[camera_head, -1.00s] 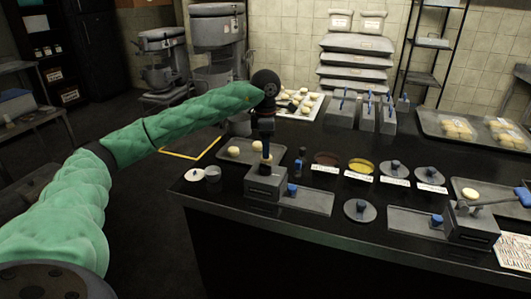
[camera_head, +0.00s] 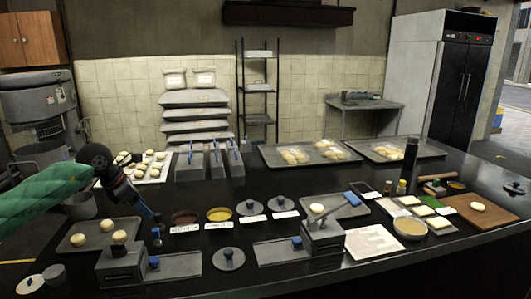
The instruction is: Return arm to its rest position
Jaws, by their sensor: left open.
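My left arm, in a green padded sleeve, comes in from the left in the head view. Its dark left gripper (camera_head: 156,232) points down and to the right over the black counter (camera_head: 215,285). It is open, and I see nothing held in it. I cannot tell the exact height of the fingertips above the counter. My right gripper is not in view.
A tray with dough balls (camera_head: 76,240) lies left of the gripper. Red and yellow bowls (camera_head: 219,214), lidded discs (camera_head: 250,208) and a second grey device (camera_head: 322,238) stand to the right. Grey upright holders (camera_head: 190,165) stand behind. The air above the counter is mostly free.

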